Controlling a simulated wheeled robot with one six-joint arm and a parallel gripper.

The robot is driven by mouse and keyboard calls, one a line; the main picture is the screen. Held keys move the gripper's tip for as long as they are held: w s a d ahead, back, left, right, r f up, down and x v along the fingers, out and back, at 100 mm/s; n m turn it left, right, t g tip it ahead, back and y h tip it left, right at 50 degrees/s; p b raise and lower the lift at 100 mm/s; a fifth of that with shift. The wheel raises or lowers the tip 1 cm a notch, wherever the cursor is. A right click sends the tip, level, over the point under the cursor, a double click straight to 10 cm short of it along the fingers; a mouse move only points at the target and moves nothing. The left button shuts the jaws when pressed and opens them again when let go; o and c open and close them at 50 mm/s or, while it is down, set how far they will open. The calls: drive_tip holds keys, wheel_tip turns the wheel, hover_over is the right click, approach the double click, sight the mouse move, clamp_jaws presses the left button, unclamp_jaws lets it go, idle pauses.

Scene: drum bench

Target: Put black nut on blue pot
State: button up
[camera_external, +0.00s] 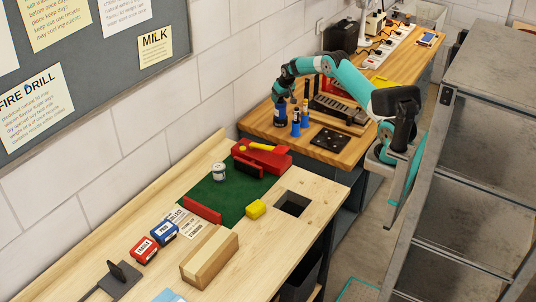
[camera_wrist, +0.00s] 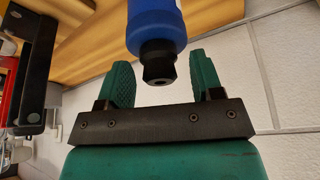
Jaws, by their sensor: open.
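My gripper (camera_external: 281,93) is over the far wooden bench, pointing down near the blue containers at its left side. In the wrist view its green fingers (camera_wrist: 158,63) are open and spread apart. A blue container (camera_wrist: 157,22) with a black, hollow-ended neck piece (camera_wrist: 158,62) reaches in between them; the fingers look clear of it. I cannot tell whether this black piece is the black nut. A blue container (camera_external: 280,117) stands under my gripper in the external view, possibly the blue pot.
A black plate with holes (camera_external: 331,140) and a dark grey tool case (camera_external: 340,112) lie to the right on the same bench. Power strips (camera_external: 388,47) are farther back. The near bench holds a green mat (camera_external: 226,196), a red vise (camera_external: 262,155) and a yellow block (camera_external: 256,209).

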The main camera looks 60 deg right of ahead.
drive_tip(key=b+v, duration=0.4)
drive_tip(key=v, duration=0.8)
drive_tip(key=s+a+r+n+y, duration=0.1)
drive_tip(key=s+a+r+n, duration=0.2)
drive_tip(key=a, duration=0.5)
drive_tip(key=s+a+r+n+g+y, duration=0.1)
drive_tip(key=s+a+r, duration=0.1)
drive_tip(key=s+a, duration=0.55)
drive_tip(key=s+a+r+n+y, duration=0.1)
drive_tip(key=s+a+r, duration=0.15)
drive_tip(key=a, duration=0.65)
drive_tip(key=s+a+n+g+y, duration=0.1)
drive_tip(key=s+a, duration=0.3)
drive_tip(key=s, duration=0.5)
drive_tip(key=s+a+n+g+y, duration=0.1)
drive_tip(key=s+a+n, duration=0.2)
drive_tip(key=s, duration=0.7)
drive_tip(key=s+a+n+g+y, duration=0.1)
drive_tip(key=s+a+n, duration=0.1)
drive_tip(key=s+a, duration=0.5)
drive_tip(key=s, duration=0.2)
drive_tip(key=shift+s+f, duration=0.3)
drive_tip(key=shift+f, duration=0.1)
